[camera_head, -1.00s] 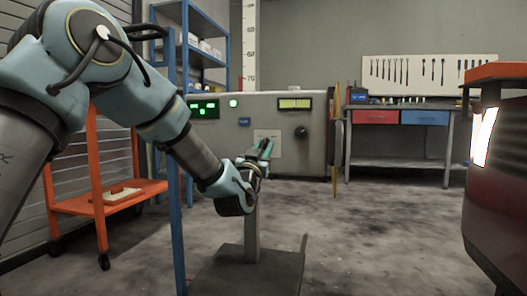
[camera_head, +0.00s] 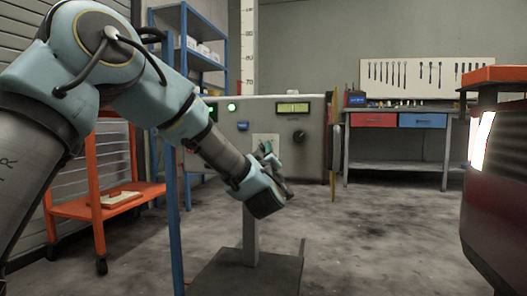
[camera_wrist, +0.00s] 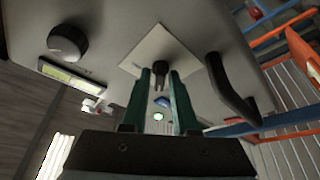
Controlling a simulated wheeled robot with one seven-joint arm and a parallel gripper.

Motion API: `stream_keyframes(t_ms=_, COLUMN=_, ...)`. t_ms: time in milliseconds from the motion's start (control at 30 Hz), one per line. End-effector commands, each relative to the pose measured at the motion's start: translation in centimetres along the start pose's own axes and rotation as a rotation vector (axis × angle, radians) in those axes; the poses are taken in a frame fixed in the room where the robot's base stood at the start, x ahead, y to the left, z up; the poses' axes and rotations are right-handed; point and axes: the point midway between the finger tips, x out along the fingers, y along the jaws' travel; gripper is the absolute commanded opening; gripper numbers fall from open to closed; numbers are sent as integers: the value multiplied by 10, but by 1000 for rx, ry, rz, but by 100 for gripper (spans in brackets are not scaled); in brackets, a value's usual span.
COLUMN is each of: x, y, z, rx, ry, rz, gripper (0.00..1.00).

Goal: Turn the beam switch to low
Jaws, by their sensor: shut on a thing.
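A small dark switch (camera_wrist: 160,69) sits on a pale square plate (camera_wrist: 172,45) on the grey console, seen in the wrist view. It appears to be the beam switch. My gripper (camera_wrist: 161,76) has its two green fingers closed on this switch, one on each side. In the head view my gripper (camera_head: 266,152) is in front of the pale plate (camera_head: 262,138), and my wrist hides the switch. The marking on the plate is too small to read.
The console (camera_head: 318,165) also has a round dark knob (camera_head: 299,136) and a lit display (camera_head: 293,108). A curved dark handle (camera_wrist: 228,92) is near the plate in the wrist view. An orange cart (camera_head: 125,199) stands at left, a red vehicle (camera_head: 497,200) at right.

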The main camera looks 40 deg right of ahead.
Motion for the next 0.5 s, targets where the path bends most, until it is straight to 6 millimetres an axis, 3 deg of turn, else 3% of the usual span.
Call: stream_keyframes(t_ms=500, x=0, y=-1, z=1, rx=-47, ry=-2, rz=-22, gripper=0)
